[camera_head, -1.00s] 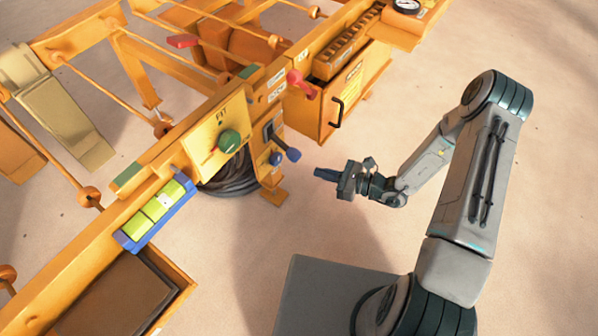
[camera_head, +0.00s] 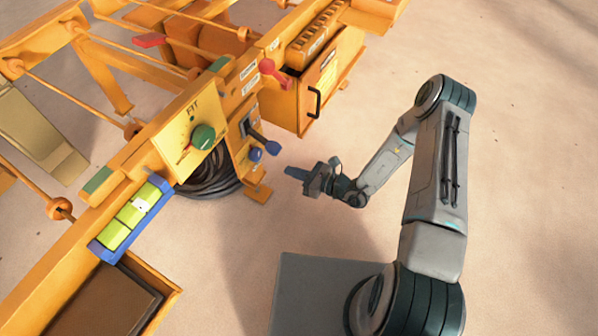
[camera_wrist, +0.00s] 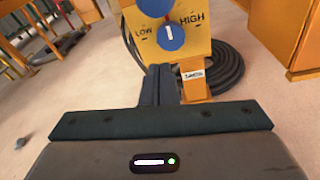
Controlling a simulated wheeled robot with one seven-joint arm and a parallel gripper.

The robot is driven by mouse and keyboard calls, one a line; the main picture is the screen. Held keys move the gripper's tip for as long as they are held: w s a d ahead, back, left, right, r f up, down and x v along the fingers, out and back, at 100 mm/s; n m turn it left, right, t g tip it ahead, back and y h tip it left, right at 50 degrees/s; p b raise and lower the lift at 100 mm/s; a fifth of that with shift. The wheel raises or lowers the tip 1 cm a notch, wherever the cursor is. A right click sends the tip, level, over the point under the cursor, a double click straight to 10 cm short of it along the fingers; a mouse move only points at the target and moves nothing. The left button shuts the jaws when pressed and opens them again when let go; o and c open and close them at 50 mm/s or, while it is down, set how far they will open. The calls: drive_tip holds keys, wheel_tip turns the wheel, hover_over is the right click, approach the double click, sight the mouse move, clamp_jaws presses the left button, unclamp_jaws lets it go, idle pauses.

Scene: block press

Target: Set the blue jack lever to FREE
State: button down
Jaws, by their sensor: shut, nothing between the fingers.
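The blue jack lever (camera_head: 263,141) sticks out from a dark slot on the orange post of the press, its rounded end pointing right and slightly down. In the wrist view a blue rounded end (camera_wrist: 155,6), apparently the lever's, shows at the top edge. I cannot read its setting, and no FREE label is legible. Just below it is a blue knob (camera_head: 256,154), which in the wrist view (camera_wrist: 171,37) sits between LOW and HIGH with its white mark upright. My gripper (camera_head: 288,172) is shut and empty, a short way right of and below the lever in the picture, not touching it.
A green knob (camera_head: 203,137) on a yellow panel and a red lever (camera_head: 274,73) flank the post. A blue tray (camera_head: 104,249) holds yellow-green blocks. A coiled black hose (camera_head: 212,181) lies behind the post's foot. The floor right of the press is clear.

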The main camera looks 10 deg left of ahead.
sight(263, 140)
drive_tip(key=w+a+r+b, duration=0.1)
drive_tip(key=w+a+r, duration=0.1)
drive_tip(key=a, duration=0.3)
drive_tip(key=shift+w+r+b, duration=0.2)
drive_tip(key=shift+r+b, duration=0.15)
drive_tip(key=shift+r, duration=0.15)
